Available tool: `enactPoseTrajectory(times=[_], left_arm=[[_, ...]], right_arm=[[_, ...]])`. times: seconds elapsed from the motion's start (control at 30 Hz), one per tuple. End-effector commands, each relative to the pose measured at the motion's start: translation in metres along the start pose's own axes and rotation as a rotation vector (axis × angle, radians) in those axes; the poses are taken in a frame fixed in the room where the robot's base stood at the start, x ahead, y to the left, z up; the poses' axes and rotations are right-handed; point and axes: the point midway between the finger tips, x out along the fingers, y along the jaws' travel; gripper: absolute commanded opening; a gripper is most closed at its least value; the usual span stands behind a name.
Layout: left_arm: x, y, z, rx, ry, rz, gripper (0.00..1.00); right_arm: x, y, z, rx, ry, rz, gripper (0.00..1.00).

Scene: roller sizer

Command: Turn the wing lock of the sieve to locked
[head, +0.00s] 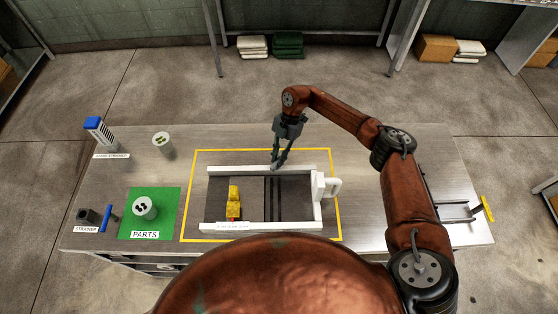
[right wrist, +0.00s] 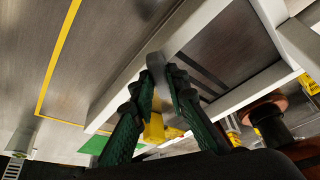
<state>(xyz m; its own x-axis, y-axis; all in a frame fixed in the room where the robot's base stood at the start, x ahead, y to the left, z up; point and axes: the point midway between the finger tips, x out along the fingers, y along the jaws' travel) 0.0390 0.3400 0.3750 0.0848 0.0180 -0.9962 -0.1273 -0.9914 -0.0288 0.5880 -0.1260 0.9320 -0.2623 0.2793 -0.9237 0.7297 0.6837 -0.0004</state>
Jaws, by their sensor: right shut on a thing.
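The sieve (head: 217,171) is a white rectangular frame around a dark bed, inside a yellow outline on the table. My right gripper (head: 277,166) reaches down to the frame's far rail, left of its right end. In the right wrist view its two green fingers (right wrist: 160,76) close around a small grey piece (right wrist: 156,62) at the rail, which looks like the wing lock. The fingers hide most of it, and I cannot tell which way it is turned. My left gripper is not in view.
A yellow block (head: 233,203) with a red part stands in the frame's left half. A white handle (head: 332,187) sits at the right end. A green parts mat (head: 128,220) holds a white cup (head: 145,208). Another cup (head: 162,143) and a blue-topped strainer (head: 99,131) stand at left.

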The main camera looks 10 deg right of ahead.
Motion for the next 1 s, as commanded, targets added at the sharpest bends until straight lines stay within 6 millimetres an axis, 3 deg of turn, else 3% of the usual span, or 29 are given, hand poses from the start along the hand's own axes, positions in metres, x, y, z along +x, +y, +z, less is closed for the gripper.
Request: enactPoseTrajectory(times=[0.1, 0.5, 1.0], left_arm=[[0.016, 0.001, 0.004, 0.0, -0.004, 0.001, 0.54], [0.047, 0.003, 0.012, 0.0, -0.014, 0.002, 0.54], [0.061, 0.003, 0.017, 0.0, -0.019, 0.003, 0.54]], right_arm=[[0.003, 0.004, 0.001, -0.104, -0.001, -0.042, 0.0], [0.003, 0.007, -0.001, -0.413, -0.001, -0.17, 0.0], [0.002, 0.008, -0.003, -0.582, 0.0, -0.241, 0.0]])
